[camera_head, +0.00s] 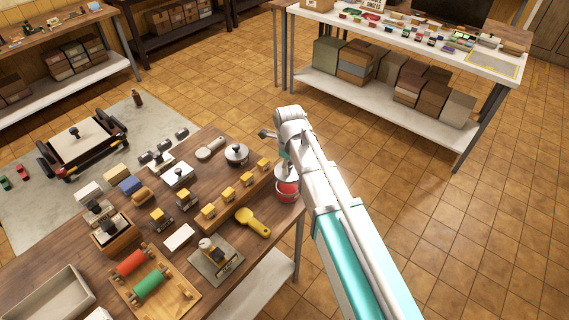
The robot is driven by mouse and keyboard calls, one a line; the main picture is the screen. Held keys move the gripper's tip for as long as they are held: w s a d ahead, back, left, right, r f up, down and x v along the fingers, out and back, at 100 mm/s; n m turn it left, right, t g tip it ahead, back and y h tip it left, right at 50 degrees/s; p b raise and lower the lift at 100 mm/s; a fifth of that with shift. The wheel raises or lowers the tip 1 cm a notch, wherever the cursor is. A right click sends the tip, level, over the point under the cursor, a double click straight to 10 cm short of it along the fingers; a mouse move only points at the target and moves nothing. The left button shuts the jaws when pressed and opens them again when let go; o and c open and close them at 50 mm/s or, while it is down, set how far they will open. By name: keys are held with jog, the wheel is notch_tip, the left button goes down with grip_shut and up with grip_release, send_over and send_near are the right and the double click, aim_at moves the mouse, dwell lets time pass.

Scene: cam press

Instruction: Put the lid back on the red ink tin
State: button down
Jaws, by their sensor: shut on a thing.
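The red ink tin (288,191) stands at the right corner of the wooden table. A silvery round lid (284,171) is directly over the tin's top. Whether it touches the rim or hangs just above it, I cannot tell. My gripper (283,158) points down over the tin and is shut on the lid; its fingers are small and partly hidden by my arm, which reaches in from the lower right.
On the table (60,260), a round silvery tin with a dark knob (237,154), a wooden rack of yellow-topped stamps (222,208) and a yellow scoop-like tool (252,221) are left of the red tin. Open tiled floor (390,160) lies to the right.

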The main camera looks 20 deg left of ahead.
jog(key=shift+f+b, duration=2.55)
jog(key=shift+f, duration=0.2)
jog(key=shift+s, duration=0.15)
jog(key=shift+f, duration=0.2)
dwell(0.6)
dwell(0.4)
jog(key=shift+c, duration=1.4)
grip_release()
jog(key=shift+o, duration=1.4)
jog(key=shift+s, duration=0.1)
